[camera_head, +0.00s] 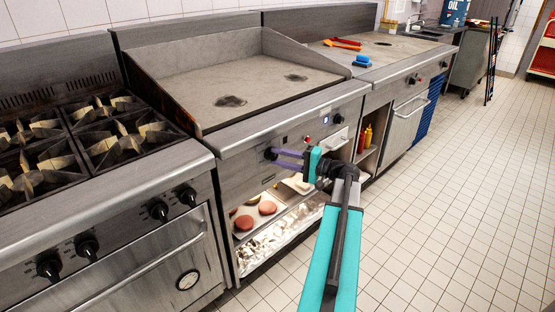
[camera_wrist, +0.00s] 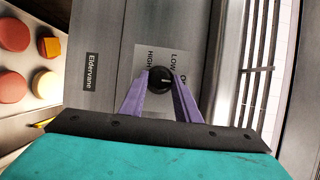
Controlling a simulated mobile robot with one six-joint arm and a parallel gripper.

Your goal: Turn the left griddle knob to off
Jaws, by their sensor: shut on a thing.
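The left griddle knob (camera_head: 268,154) is a small black dial on the steel front panel of the griddle (camera_head: 235,82). It also shows in the wrist view (camera_wrist: 160,77), with a pale pointer mark and a white label plate behind it reading HIGH, LOW and a partly covered word starting with O. My gripper (camera_head: 275,157) has its two purple fingers around the knob, one on each side, and is shut on it; the fingers also show in the wrist view (camera_wrist: 161,92). The fingers hide the knob's sides. The exact setting is too small to tell.
A second black knob (camera_head: 339,119) sits further right on the panel, near a red indicator (camera_head: 308,138). An open shelf below holds a tray with patties (camera_head: 267,208). A burner range (camera_head: 70,150) stands left. The tiled floor (camera_head: 450,190) at right is clear.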

